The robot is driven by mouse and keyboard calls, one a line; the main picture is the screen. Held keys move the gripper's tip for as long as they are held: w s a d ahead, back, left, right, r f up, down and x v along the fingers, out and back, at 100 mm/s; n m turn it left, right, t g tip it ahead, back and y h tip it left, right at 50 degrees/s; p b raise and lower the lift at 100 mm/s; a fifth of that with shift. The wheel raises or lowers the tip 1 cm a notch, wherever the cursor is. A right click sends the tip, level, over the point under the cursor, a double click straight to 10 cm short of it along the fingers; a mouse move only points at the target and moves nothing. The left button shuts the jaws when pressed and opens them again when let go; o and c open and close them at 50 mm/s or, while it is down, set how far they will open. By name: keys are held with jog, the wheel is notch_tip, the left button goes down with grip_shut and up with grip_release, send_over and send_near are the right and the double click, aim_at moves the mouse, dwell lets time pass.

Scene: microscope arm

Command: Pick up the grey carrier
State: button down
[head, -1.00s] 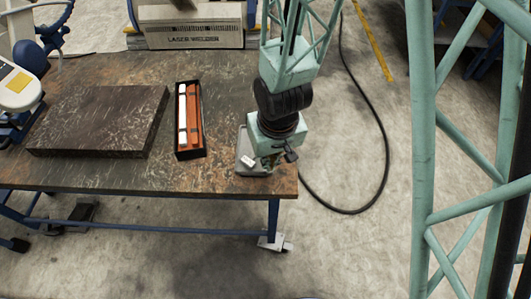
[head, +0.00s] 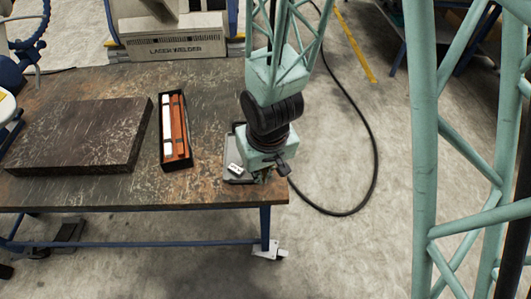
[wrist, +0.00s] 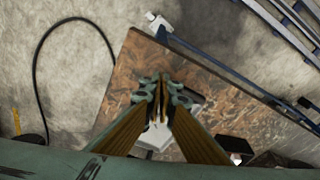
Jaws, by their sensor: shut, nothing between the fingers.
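The grey carrier (head: 231,165) is a shallow grey tray at the front right corner of the brown worktable. A small white piece lies on its left part, and my wrist hides its right part in the head view. My gripper (wrist: 160,90) is shut and empty, with its fingertips together over the table near the corner. In the head view, my gripper (head: 265,177) is low at the right side of the carrier, and its fingers are mostly hidden. A pale grey patch shows between the fingers in the wrist view; I cannot tell whether they touch the carrier.
A black box (head: 174,130) with white and orange bars lies left of the carrier. A dark stone slab (head: 78,133) lies farther left. The table's front and right edges are close to my gripper. A black cable (head: 372,165) lies on the floor to the right.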

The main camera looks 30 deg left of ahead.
jog(key=shift+a+r, duration=0.1)
dwell(0.7)
jog(key=shift+c, duration=2.1)
grip_release()
jog(key=shift+w+r, duration=0.1)
jog(key=shift+w+a+r+n+p, duration=0.2)
jog(key=shift+w+r+n+p, duration=0.1)
jog(key=shift+w+r+p, duration=0.15)
jog(key=w+a+r+n+y+p, duration=0.2)
jog(key=w+a+r+n+p, duration=0.2)
jog(key=r, duration=0.3)
jog(key=shift+w+a+n+t+y, duration=0.2)
jog(key=shift+w+n+t+y, duration=0.1)
jog(key=shift+n, duration=0.6)
